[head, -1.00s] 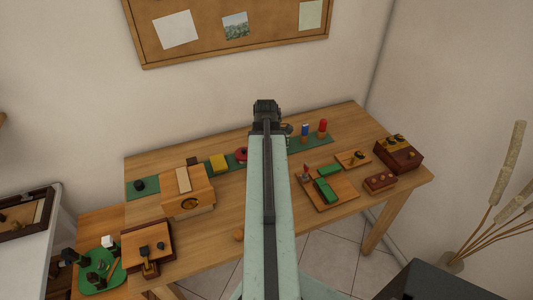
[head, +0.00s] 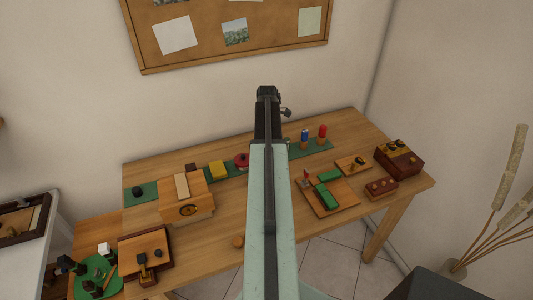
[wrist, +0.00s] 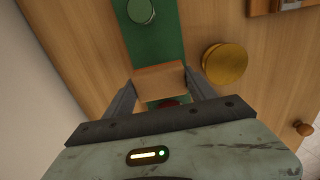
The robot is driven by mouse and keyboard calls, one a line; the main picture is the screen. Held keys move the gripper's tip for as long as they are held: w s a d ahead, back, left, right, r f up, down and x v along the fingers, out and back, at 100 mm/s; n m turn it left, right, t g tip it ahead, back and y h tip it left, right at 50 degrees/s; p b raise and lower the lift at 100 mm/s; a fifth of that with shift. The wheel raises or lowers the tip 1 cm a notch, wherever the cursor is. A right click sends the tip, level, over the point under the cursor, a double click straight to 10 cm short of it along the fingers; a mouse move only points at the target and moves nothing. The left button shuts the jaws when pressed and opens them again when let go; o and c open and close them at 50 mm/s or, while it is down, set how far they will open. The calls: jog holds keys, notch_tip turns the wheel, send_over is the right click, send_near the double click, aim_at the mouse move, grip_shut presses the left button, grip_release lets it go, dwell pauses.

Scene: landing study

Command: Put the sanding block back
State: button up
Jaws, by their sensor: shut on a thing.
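My gripper (wrist: 160,84) is shut on a tan block, likely the sanding block (wrist: 158,77), which sits between its two fingers in the wrist view. The block is over a long green mat (wrist: 152,40), seemingly above it; the exact gap cannot be told. Part of a red thing (wrist: 168,103) shows just below the block. In the head view my gripper (head: 267,92) is at the far end of my raised arm, and the block is hidden there.
The green mat's row holds a yellow block (head: 218,169), a red round thing (head: 241,159), and blue (head: 304,136) and red (head: 322,132) upright pieces. A brass disc (wrist: 225,63) lies beside the mat.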

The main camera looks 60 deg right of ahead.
notch_tip(320, 180, down, 4)
jog(key=b, duration=0.3)
jog(key=shift+r, duration=0.3)
jog(key=shift+f, duration=0.15)
jog(key=o, duration=1.5)
notch_tip(320, 180, up, 12)
jog(key=p, duration=1.2)
jog(key=shift+r+p, duration=0.25)
jog(key=shift+p, duration=0.1)
jog(key=shift+f, duration=0.1)
